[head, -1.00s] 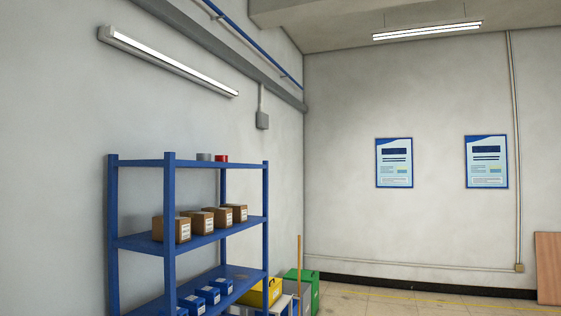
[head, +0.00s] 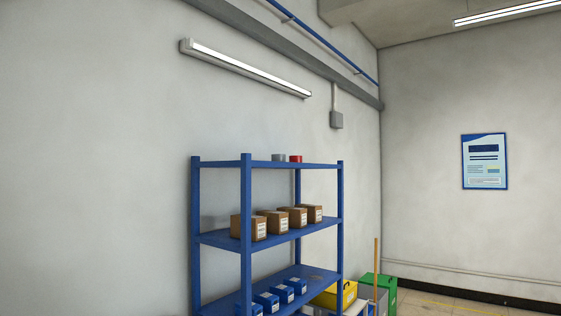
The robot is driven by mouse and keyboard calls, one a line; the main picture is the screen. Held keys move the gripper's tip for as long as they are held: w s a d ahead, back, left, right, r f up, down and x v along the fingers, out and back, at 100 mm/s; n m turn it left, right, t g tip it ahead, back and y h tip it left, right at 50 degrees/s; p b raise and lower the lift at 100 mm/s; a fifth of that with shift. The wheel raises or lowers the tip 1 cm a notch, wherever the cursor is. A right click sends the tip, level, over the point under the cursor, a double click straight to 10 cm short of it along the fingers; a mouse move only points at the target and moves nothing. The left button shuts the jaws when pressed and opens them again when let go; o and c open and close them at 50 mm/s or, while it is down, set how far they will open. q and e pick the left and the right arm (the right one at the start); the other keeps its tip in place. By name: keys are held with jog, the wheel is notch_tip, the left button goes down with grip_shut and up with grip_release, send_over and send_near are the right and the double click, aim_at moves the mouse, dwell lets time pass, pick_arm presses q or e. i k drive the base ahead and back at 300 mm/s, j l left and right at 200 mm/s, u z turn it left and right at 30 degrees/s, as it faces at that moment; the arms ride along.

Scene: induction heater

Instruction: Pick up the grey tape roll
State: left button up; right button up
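The grey tape roll (head: 279,157) sits on the top shelf of the blue shelving unit (head: 246,190), towards the back. A red roll (head: 296,158) stands right beside it, to its right. The shelf's front edge may hide the lowest part of both rolls. Neither of my grippers shows in the head view.
The middle shelf holds several brown boxes (head: 248,228). The lower shelf holds several small blue boxes (head: 267,302). A yellow bin (head: 336,295), a green bin (head: 378,284) and a wooden pole (head: 376,262) stand right of the unit. Wall lies close behind it.

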aim_at(275, 157)
jog(key=i+l+z, duration=0.7)
jog(key=i, duration=0.15)
jog(key=i+l+z, duration=0.1)
jog(key=i+z, duration=0.35)
jog(key=i, duration=1.2)
jog(key=i+u, duration=0.45)
jog(key=i+l+u, duration=0.2)
jog(key=u, duration=0.2)
jog(key=i+l+u, duration=0.25)
jog(key=u, duration=0.2)
jog(key=i+l+u, duration=0.25)
jog(key=l+u, duration=0.15)
